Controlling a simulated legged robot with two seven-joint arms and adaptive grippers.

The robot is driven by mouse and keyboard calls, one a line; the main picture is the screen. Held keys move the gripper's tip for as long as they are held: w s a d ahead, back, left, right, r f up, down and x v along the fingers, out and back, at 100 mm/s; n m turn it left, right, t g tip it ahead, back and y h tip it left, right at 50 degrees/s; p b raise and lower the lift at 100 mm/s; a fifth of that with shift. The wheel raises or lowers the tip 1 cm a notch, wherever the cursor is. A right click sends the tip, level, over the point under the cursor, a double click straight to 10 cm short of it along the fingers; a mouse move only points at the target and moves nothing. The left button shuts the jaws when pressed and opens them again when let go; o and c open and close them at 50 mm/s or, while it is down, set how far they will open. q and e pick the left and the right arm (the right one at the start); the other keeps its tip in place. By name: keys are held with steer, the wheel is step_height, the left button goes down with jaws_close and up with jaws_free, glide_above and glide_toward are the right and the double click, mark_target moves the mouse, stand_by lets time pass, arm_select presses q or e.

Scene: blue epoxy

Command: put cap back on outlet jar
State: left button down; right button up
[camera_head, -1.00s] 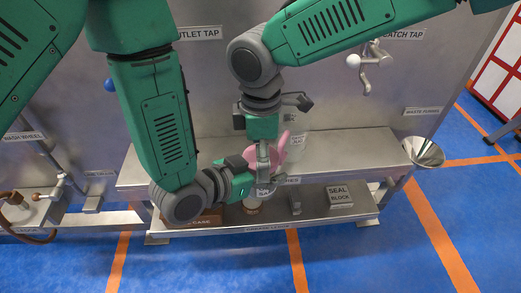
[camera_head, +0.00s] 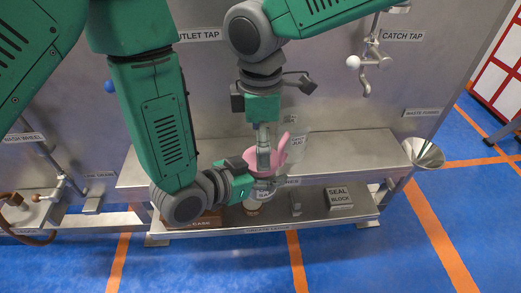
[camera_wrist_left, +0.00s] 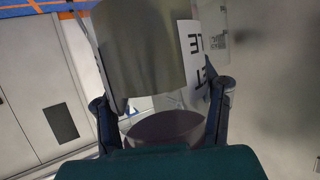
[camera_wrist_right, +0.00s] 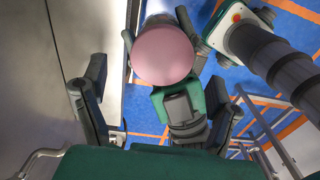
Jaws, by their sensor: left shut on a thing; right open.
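The outlet jar (camera_head: 263,193), with a white label, is held by my left gripper (camera_head: 266,182) just in front of the shelf. In the left wrist view the jar (camera_wrist_left: 140,55) has an olive body between the fingers. A pink round piece shows behind and beside my right gripper (camera_head: 264,165); in the right wrist view it is a flat pink disc (camera_wrist_right: 163,55), apparently the cap. Its contact with the jar is hidden, so I cannot tell if it is seated. My right gripper points down, open, its fingers apart near the pink piece.
A pale labelled jug (camera_head: 298,148) stands on the upper shelf (camera_head: 350,145) behind the grippers. A seal block (camera_head: 339,198) and a brown case (camera_head: 205,220) are on the lower shelf. A funnel (camera_head: 425,155) is at the right, and the catch tap (camera_head: 366,65) above.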

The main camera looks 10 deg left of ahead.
mark_target(261, 178)
steer(key=shift+r, duration=0.25)
steer(key=shift+c, duration=0.2)
step_height(261, 178, up, 4)
steer(key=shift+s+f, duration=0.1)
steer(key=shift+f, duration=4.15)
steer(key=c, duration=1.2)
steer(key=o, duration=1.2)
steer(key=shift+o, duration=0.2)
